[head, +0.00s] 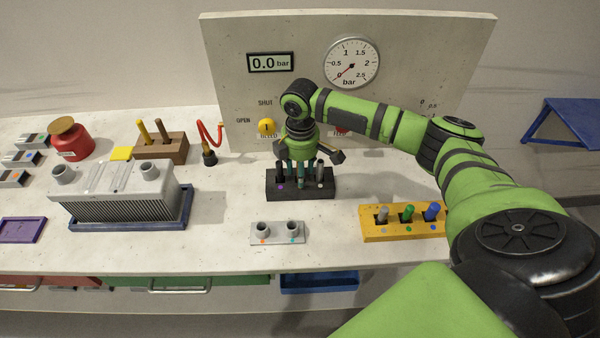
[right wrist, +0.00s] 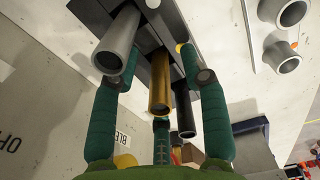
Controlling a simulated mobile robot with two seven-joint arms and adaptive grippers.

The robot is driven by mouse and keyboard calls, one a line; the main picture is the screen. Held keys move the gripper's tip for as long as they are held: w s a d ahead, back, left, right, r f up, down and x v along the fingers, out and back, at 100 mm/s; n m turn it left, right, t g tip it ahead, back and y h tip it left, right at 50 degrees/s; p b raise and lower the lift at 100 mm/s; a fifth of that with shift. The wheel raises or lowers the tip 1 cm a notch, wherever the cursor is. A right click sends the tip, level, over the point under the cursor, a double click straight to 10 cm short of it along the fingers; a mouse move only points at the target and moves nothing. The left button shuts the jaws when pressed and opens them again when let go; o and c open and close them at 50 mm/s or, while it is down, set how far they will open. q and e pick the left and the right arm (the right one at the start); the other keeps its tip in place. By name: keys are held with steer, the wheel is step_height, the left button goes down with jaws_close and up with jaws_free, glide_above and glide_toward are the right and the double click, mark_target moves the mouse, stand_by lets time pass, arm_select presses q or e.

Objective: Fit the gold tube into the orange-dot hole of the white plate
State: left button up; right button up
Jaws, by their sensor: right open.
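The gold tube (right wrist: 160,88) stands in the dark block (head: 328,186), between a grey tube (right wrist: 118,42) and a black tube (right wrist: 184,118). My right gripper (head: 301,165) is over this block, pointing down. In the right wrist view its green fingers are spread around the gold tube, open and apart from it. In the head view the fingers largely hide the gold tube. The white plate (head: 277,241) lies in front of the block, with two raised round holes. The orange dot (head: 262,242) marks its left hole; a cyan dot marks the right one. My left gripper is out of view.
A yellow block (head: 372,236) with grey, green and blue pegs stands to the right. A grey finned box (head: 120,200) in a blue tray is to the left. A gauge panel (head: 300,60) rises behind. The bench between the plate and the finned box is clear.

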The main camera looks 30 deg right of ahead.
jaws_close()
